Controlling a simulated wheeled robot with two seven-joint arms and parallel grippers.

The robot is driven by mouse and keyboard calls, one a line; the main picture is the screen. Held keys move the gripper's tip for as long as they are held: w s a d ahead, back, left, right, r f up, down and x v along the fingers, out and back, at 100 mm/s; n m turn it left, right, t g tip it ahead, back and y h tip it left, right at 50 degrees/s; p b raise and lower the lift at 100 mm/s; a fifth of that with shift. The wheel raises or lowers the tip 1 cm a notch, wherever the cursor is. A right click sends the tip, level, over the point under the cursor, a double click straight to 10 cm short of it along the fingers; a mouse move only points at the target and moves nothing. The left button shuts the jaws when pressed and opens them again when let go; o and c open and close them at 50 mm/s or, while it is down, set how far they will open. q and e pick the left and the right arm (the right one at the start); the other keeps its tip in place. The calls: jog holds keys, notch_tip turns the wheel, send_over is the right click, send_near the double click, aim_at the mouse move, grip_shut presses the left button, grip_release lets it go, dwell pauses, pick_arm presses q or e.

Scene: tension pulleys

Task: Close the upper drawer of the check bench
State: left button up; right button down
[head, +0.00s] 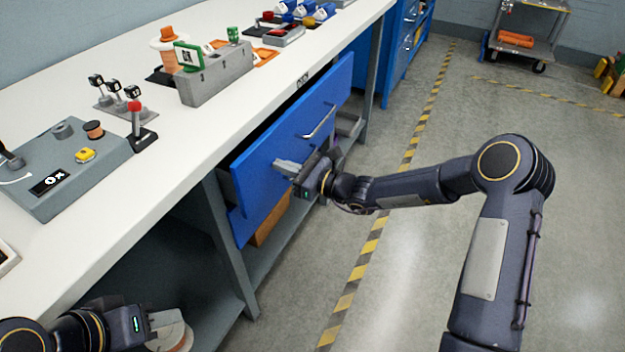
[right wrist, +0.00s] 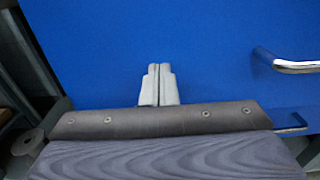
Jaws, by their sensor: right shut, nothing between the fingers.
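The upper drawer (head: 262,158) of the check bench has a blue front with a metal handle (head: 320,123). It stands out from the bench, with a dark gap showing at its left end. My right gripper (head: 280,167) is shut and empty, with its fingertips at the left half of the drawer front, left of the handle. In the right wrist view the shut fingers (right wrist: 157,85) point at the blue front (right wrist: 210,45); I cannot tell whether they touch it. The handle (right wrist: 290,65) is to their right. My left gripper (head: 168,328) is low at the bottom left, away from the drawer.
A lower blue drawer front (head: 242,228) shows below the upper one. The white bench top (head: 165,185) carries a grey control box (head: 65,165), a red-knobbed lever (head: 136,115) and several fixtures.

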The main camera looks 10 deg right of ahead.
jog(key=b+x, duration=0.1)
jog(key=x, duration=0.5)
jog(key=shift+w+a+r, duration=0.1)
jog(key=shift+r, duration=0.1)
